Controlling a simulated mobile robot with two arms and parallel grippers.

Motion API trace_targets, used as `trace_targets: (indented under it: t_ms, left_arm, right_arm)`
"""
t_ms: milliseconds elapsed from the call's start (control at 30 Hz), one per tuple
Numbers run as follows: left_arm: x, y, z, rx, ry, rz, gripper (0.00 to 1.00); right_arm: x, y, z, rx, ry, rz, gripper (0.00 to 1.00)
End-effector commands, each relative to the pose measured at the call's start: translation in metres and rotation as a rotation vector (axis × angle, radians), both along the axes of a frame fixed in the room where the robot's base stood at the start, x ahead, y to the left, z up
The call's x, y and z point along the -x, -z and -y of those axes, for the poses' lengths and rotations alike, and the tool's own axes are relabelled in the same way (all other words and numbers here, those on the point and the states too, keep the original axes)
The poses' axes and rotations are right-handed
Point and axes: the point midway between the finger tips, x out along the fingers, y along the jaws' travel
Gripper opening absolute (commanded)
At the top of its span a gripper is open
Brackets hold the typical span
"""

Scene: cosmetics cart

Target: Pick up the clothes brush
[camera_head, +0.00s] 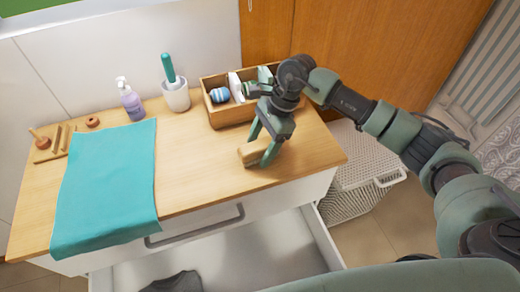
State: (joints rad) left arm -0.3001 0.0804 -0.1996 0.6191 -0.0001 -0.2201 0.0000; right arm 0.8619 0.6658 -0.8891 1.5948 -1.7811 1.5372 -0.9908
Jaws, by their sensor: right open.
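A light wooden block-shaped object, which looks like the clothes brush (248,154), lies on the wooden top near its front right edge. My right gripper (261,150) points down over the right part of the brush. It is open, with one finger at the brush's far side and the other over its near right end. I cannot tell whether the fingers touch it. Part of the brush is hidden by the fingers. My left gripper is out of view.
A wooden box (228,116) with several items stands just behind my gripper. A white pot with a green-handled tool (176,98), a lilac pump bottle (132,102) and a teal cloth (105,190) are further left. The drawer below (250,255) is open. A white basket (365,180) stands at right.

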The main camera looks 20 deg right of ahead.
Motion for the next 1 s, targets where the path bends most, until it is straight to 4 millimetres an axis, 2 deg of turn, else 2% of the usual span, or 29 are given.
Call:
trace_targets:
  t_ms: [133,167,367,400,767,867,1000]
  left_arm:
    - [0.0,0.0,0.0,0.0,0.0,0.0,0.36]
    - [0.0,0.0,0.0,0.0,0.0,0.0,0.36]
    - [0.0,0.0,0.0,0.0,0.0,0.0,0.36]
    - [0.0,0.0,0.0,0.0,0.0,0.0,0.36]
    - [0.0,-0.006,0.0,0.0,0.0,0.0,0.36]
    - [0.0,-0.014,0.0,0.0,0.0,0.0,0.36]
    - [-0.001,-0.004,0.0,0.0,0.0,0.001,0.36]
  right_arm:
    - [0.0,0.0,0.0,0.0,0.0,0.0,0.66]
    - [0.0,0.0,0.0,0.0,0.0,0.0,0.61]
    - [0.0,0.0,0.0,0.0,0.0,0.001,0.05]
    - [0.0,0.0,0.0,0.0,0.0,0.001,0.0]
    - [0.0,-0.004,0.0,0.0,0.0,0.001,0.0]
    - [0.0,-0.009,0.0,0.0,0.001,0.001,0.0]
    - [-0.002,-0.027,0.0,-0.001,0.0,0.008,0.0]
